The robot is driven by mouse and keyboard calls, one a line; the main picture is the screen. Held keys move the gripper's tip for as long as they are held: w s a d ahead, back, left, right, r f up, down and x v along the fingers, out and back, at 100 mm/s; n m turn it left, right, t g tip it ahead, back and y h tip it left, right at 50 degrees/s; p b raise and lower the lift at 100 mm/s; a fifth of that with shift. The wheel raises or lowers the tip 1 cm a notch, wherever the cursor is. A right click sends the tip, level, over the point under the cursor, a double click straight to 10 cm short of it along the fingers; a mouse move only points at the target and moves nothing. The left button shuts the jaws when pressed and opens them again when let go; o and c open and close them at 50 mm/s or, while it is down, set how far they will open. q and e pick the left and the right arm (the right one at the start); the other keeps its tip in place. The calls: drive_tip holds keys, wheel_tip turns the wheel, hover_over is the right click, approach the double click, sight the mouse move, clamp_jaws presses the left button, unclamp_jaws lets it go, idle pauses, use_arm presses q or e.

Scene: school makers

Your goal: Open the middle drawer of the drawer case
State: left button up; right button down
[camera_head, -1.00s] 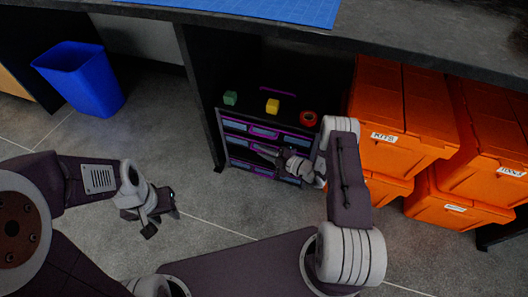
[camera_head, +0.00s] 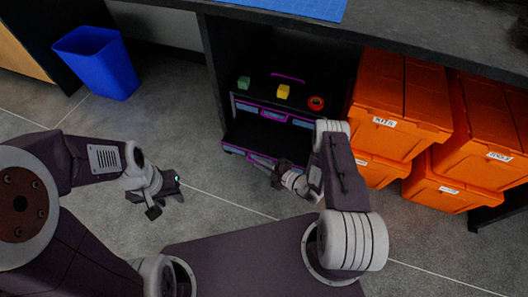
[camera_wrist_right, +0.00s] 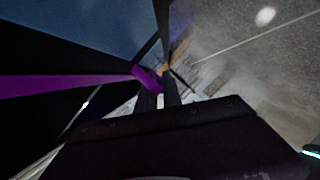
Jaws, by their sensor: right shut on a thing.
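The drawer case (camera_head: 232,108) stands under the bench, with its top row of purple-trimmed drawers shut. Below that row the middle drawer (camera_head: 236,151) is pulled well out, its dark interior showing from above. My right gripper (camera_head: 276,170) is at the drawer's front. In the right wrist view its fingers (camera_wrist_right: 160,88) are shut on the purple handle (camera_wrist_right: 147,76). The lower drawers are hidden beneath the pulled-out drawer. My left gripper (camera_head: 170,195) is open and empty above the floor, left of the case and apart from it.
A green block (camera_head: 244,83), a yellow block (camera_head: 283,91) and a red roll (camera_head: 316,103) sit on the case top. Orange bins (camera_head: 398,95) stand close on the right. A blue bin (camera_head: 97,62) stands at far left. Floor in front is clear.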

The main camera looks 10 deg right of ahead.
drive_tip(key=shift+s+a+p, duration=0.15)
drive_tip(key=shift+s+a, duration=0.2)
drive_tip(key=shift+s, duration=0.2)
drive_tip(key=shift+s+a+p, duration=0.15)
drive_tip(key=shift+s+a, duration=0.2)
drive_tip(key=shift+s, duration=0.2)
drive_tip(key=c, duration=1.8)
unclamp_jaws()
drive_tip(key=shift+p+v, duration=2)
drive_tip(key=shift+v, duration=2.5)
